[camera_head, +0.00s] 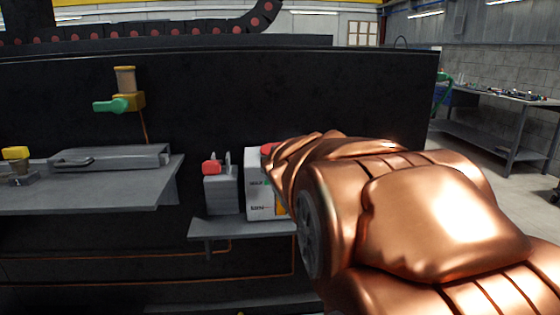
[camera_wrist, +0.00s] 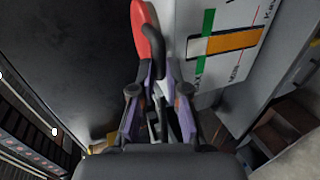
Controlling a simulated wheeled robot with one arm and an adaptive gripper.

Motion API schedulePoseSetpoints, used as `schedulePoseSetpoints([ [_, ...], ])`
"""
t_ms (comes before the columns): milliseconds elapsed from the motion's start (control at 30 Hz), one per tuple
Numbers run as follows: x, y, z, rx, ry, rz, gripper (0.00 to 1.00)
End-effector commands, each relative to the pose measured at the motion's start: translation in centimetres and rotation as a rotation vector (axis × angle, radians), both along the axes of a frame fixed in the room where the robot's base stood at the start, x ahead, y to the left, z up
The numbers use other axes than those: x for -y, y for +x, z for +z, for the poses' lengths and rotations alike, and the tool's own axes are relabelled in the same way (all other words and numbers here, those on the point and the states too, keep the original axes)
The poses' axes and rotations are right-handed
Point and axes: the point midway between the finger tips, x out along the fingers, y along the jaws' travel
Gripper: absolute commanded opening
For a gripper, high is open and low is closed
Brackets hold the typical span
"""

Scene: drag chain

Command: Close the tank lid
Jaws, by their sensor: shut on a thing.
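A white tank (camera_head: 259,190) with a printed label stands on a small grey shelf, partly hidden by my arm. A red lid (camera_head: 268,149) shows at its top. In the wrist view the tank's labelled side (camera_wrist: 225,45) fills the upper right, with green and orange patches. The red lid (camera_wrist: 147,35) lies at its left edge, with a black curved part beside it. My gripper (camera_wrist: 158,72) is shut on the lid at its lower, dark end. My arm hides the gripper in the head view. How far the lid is tilted is hard to tell.
A grey container (camera_head: 222,190) with a red cap (camera_head: 211,167) stands just left of the white tank. A grey shelf (camera_head: 100,195) with a flat metal case (camera_head: 110,157) is further left. A yellow valve with a green handle (camera_head: 112,105) juts from the black wall.

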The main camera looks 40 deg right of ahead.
Motion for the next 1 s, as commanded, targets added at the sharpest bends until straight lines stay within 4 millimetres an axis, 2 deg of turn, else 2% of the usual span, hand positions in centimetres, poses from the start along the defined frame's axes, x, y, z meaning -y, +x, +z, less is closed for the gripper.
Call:
schedulePoseSetpoints([
  [33,0.1,-0.2,-2.2,-0.039,0.020,-0.006,0.00],
  [67,0.1,-0.2,-2.2,-0.040,0.021,-0.007,0.15],
  [300,0.1,-0.2,-2.1,-0.037,0.020,-0.008,0.39],
  [1000,0.0,-0.1,-1.2,-0.022,0.012,-0.004,0.39],
])
